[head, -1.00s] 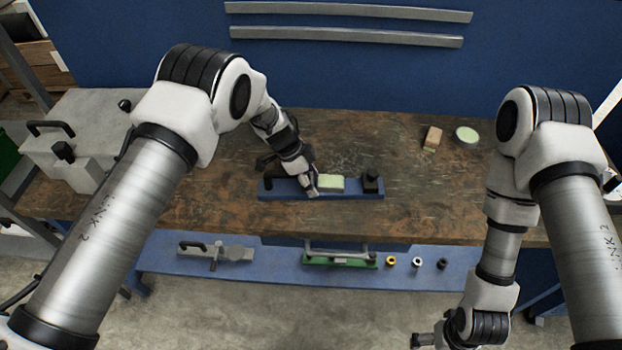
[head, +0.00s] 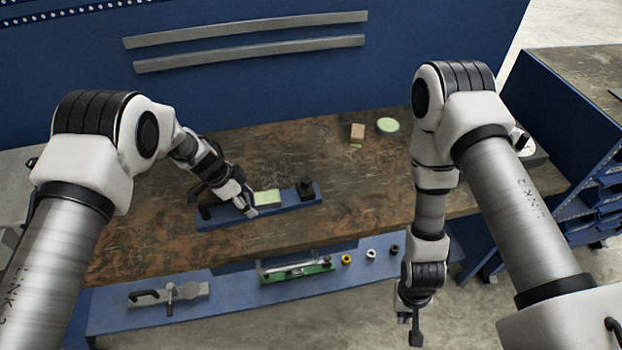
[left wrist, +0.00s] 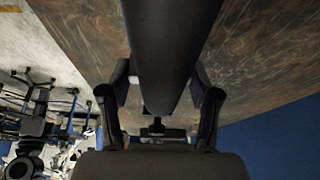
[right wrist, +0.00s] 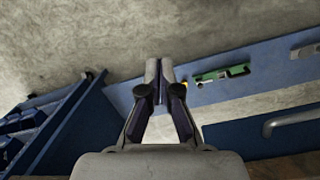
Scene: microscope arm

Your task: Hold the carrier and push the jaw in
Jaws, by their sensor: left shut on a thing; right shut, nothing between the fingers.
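A long blue base (head: 285,209), which looks like the carrier, lies on the workbench in the head view. A pale green block (head: 267,198) sits on its middle and a black block (head: 306,188) stands at its right end. My left gripper (head: 246,205) is over the base, just left of the green block. In the left wrist view it is shut on a dark bar (left wrist: 168,45); I cannot tell which part of the fixture this is. My right gripper (head: 415,336) is shut and empty, pointing down in front of the bench. The right wrist view shows its fingers (right wrist: 159,72) together.
A wooden block (head: 357,131) and a pale green disc (head: 388,125) lie at the back of the workbench (head: 350,190). A lower blue shelf (head: 235,304) holds a grey clamp (head: 190,290), a green tool (head: 297,271) and small rings. Blue shelving (head: 575,150) stands at right.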

